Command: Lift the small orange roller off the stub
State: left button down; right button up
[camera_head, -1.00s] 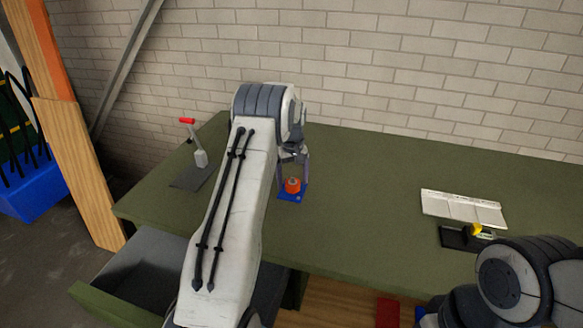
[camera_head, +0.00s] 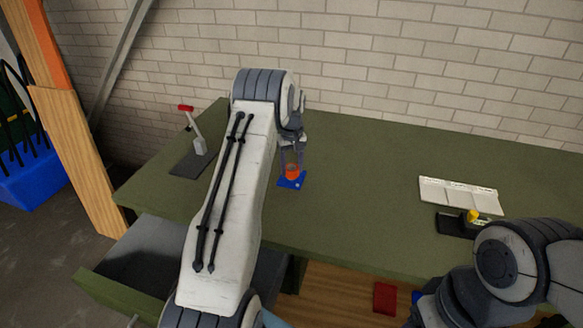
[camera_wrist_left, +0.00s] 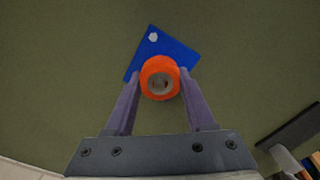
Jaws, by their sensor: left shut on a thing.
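The small orange roller (camera_head: 292,174) is between the fingers of my left gripper (camera_head: 292,164), which is shut on it. In the left wrist view the roller (camera_wrist_left: 160,78) is a ring with a hole, held between the purple-grey finger ends (camera_wrist_left: 160,92). A blue plate (camera_head: 298,183) lies on the green bench under the roller. The plate (camera_wrist_left: 172,48) has a pale hexagonal spot near one corner. The stub cannot be made out; the roller covers the middle of the plate. Whether the roller is clear of the plate is hard to tell. My right gripper does not show.
A red-handled lever (camera_head: 195,135) on a dark base stands at the bench's left. A pale tray (camera_head: 460,194) and a black block with a yellow part (camera_head: 473,215) lie at the right. An open drawer (camera_head: 140,262) juts out front left. The bench centre is clear.

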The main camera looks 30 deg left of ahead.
pick_arm(q)
jog(key=shift+r+p, duration=2.15)
jog(key=shift+r, duration=0.8)
